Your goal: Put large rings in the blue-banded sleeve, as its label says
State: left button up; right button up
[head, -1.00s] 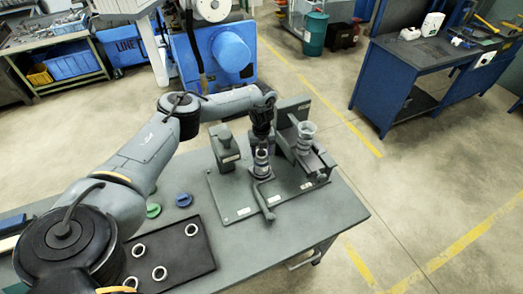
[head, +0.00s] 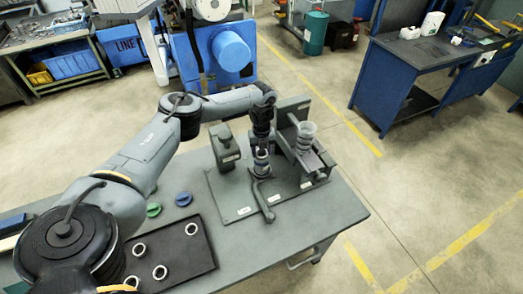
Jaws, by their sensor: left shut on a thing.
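My left gripper (head: 262,146) points straight down over the grey fixture plate on the bench. It is shut on a small piece that looks like a ring, mostly hidden by the fingers. Directly below stands a short upright sleeve (head: 262,166) with a bluish band, its mouth covered by the gripper. I cannot tell if the held ring is inside the sleeve or just above it. Several pale metal rings, among them one (head: 191,228) and another (head: 160,271), lie on the black mat (head: 198,262) at the front left. My right gripper is not in view.
A stack of rings or ribbed cup (head: 306,135) stands on the fixture's right, by an upright grey plate. A grey block (head: 224,147) stands left of the sleeve. A green disc (head: 153,210) and a blue disc (head: 183,199) lie behind the mat. The bench's right front is clear.

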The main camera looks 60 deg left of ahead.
pick_arm(q)
jog(key=o, duration=1.5)
jog(key=shift+r, duration=0.1)
notch_tip(320, 180, up, 7)
jog(key=p, duration=0.6)
jog(key=shift+p, duration=0.3)
